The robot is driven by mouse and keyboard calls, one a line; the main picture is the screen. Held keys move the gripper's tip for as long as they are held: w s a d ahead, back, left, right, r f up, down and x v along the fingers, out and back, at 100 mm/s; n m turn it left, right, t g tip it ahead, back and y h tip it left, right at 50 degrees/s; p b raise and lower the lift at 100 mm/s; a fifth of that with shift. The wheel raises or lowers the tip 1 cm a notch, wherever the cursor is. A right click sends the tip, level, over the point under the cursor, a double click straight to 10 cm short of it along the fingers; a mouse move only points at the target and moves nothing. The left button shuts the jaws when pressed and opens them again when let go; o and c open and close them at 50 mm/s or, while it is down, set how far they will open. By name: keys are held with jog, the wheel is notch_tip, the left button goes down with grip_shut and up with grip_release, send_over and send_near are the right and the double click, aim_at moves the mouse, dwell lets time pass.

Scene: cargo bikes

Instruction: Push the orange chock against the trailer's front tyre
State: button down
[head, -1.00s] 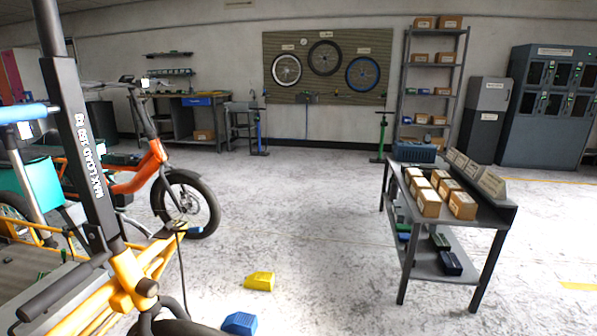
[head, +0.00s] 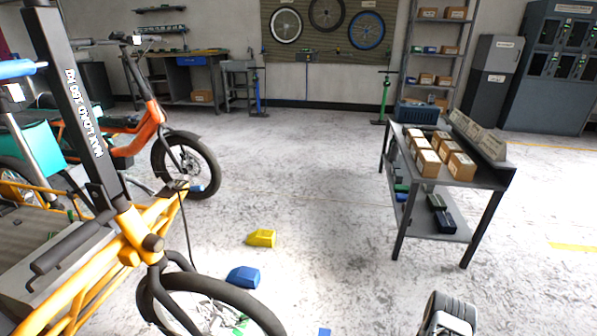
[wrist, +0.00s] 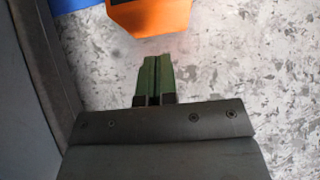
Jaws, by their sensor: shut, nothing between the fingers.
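The orange chock (wrist: 150,15) lies on the floor at the top of the wrist view, partly cut off by the frame. My gripper (wrist: 150,60) points at it with its green fingers closed together and empty. A small strip of floor shows between fingertips and chock, so they look apart. I do not make out the orange chock in the head view. A black front tyre (head: 230,289) under the yellow frame (head: 125,248) shows at the lower left there; I cannot tell whether it is the trailer's. My gripper is not visible in the head view.
A yellow block (head: 261,238) and a blue block (head: 243,277) lie beside that wheel. In the wrist view a dark grey surface (wrist: 30,90) runs close along the left, with a blue patch (wrist: 70,5) above. Mid-floor is clear.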

jog(key=shift+w+a+p, duration=0.2)
jog(key=shift+w+a, duration=0.15)
jog(key=shift+a, duration=1.35)
jog(key=shift+w+a+p, duration=0.15)
jog(key=shift+w+a, duration=0.15)
jog(key=shift+a, duration=1.4)
jog(key=shift+w+a+p, duration=0.2)
jog(key=shift+w+a, duration=0.15)
jog(key=shift+a, duration=1.35)
jog(key=shift+w+a, duration=0.3)
jog(key=shift+a, duration=1.1)
jog(key=shift+w+a, duration=0.3)
jog(key=shift+a, duration=1.15)
jog(key=shift+w+a, duration=0.3)
jog(key=shift+a, duration=1.1)
jog(key=shift+d+f+p+v, duration=0.15)
jog(key=shift+p+v, duration=0.2)
jog(key=shift+v, duration=0.6)
jog(key=shift+d+f+p+v, duration=0.15)
jog(key=shift+p+v, duration=0.2)
jog(key=shift+v, duration=0.65)
jog(key=shift+d+f+p+v, duration=0.15)
jog(key=shift+p+v, duration=0.2)
jog(key=shift+v, duration=0.6)
jog(key=shift+s, duration=0.15)
